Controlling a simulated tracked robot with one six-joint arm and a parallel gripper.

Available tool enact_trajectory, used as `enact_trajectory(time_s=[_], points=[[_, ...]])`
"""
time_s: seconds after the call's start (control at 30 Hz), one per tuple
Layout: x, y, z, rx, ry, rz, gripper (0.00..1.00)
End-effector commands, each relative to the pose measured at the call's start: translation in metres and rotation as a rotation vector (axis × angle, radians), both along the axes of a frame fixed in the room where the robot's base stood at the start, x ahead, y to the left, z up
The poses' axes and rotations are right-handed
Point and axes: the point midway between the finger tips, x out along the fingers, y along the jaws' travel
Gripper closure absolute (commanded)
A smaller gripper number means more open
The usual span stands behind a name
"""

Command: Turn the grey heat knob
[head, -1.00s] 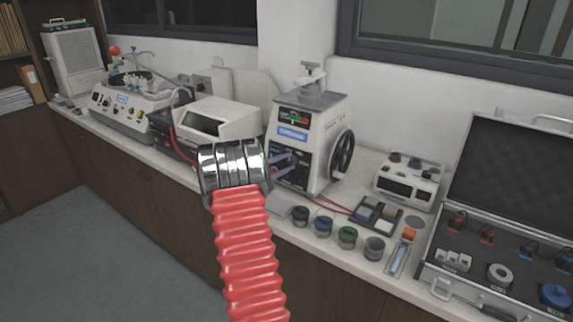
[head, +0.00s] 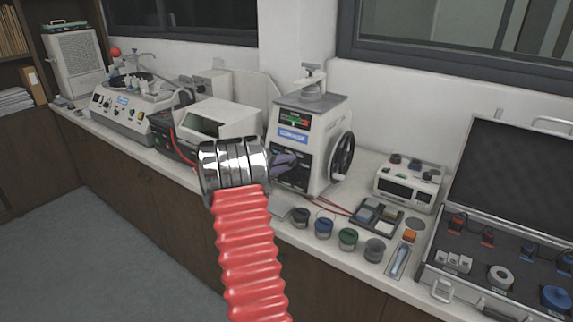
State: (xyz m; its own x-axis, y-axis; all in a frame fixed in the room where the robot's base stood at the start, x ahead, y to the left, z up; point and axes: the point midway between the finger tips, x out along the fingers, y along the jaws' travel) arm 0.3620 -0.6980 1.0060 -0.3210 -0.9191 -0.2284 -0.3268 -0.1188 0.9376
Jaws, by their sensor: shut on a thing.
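The mounting press (head: 322,125) stands upright on the bench, white, with a black handwheel (head: 343,153) on its right side and a dark lower front panel (head: 304,158). My gripper (head: 288,164) is at this panel, its purple-grey fingers close together and shut on the grey heat knob. The fingers and my red arm with its chrome wrist hide the knob and the panel's left part, so I cannot see how the knob is turned.
A white machine with a sloped lid (head: 221,120) stands left of the press. Several small jars (head: 323,228), a sample tray (head: 376,214) and a white meter box (head: 408,183) are to the right. An open black case (head: 515,170) fills the far right.

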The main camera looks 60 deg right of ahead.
Motion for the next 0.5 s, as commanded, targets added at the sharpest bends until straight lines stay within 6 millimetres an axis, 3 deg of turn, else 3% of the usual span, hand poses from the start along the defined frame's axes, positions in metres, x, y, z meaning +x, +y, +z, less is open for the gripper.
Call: enact_trajectory(time_s=[0.03, 0.47, 0.5], points=[[-0.0024, 0.002, -0.007, 0.01, -0.005, -0.007, 0.95], [-0.0028, 0.0019, -0.0079, 0.01, -0.015, -0.009, 0.95], [-0.0028, 0.0019, -0.0079, 0.009, -0.015, -0.008, 0.7]])
